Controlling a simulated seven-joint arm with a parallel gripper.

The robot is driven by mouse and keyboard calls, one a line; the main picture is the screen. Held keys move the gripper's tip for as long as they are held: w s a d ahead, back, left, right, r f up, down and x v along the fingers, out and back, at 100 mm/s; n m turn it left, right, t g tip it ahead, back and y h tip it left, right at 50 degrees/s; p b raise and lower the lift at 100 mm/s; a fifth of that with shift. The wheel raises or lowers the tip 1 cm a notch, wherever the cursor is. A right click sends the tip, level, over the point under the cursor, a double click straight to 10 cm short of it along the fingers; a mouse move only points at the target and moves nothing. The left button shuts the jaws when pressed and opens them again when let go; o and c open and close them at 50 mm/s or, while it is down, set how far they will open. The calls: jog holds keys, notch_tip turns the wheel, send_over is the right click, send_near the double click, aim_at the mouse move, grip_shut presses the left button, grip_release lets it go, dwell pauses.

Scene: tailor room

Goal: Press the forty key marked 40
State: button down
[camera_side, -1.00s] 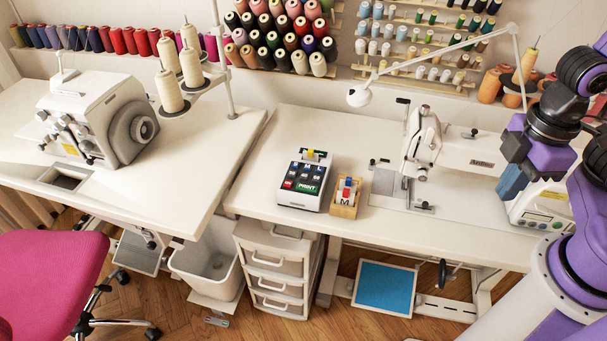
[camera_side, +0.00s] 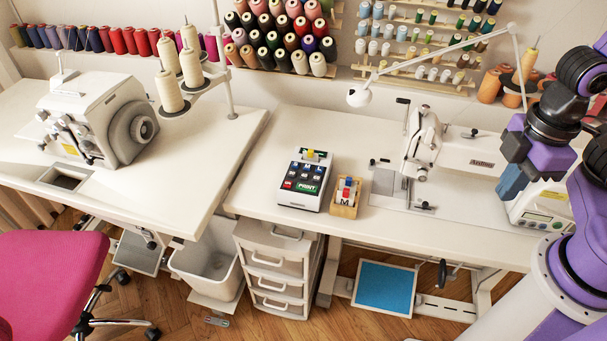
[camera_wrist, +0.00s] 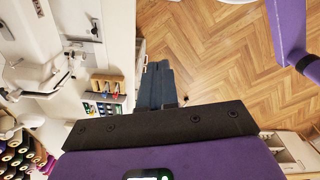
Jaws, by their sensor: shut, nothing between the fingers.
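The mark 40 is too small to read on any key. In the wrist view the printer (camera_wrist: 91,106) shows at the left, partly hidden by my gripper body. My gripper (camera_side: 507,188) is at the right in the side view, far from the printer and near the sewing machine's right end. Its blue-grey fingers (camera_wrist: 155,80) lie together in the wrist view, shut and empty.
A white sewing machine (camera_side: 455,150) stands between printer and gripper. A lamp (camera_side: 360,96) hangs over the table's back. The tabletop (camera_side: 262,185) left of the printer is clear.

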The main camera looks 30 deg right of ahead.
jog(key=shift+a, duration=0.1)
jog(key=n+t+y, duration=0.2)
jog(key=t+y, duration=0.2)
jog(key=t, duration=0.4)
send_over(307, 177)
notch_tip(307, 177, down, 12)
jog(key=shift+s+r, duration=0.1)
jog(key=shift+f, duration=4.4)
jog(key=shift+f, duration=0.15)
jog(key=shift+f, duration=0.3)
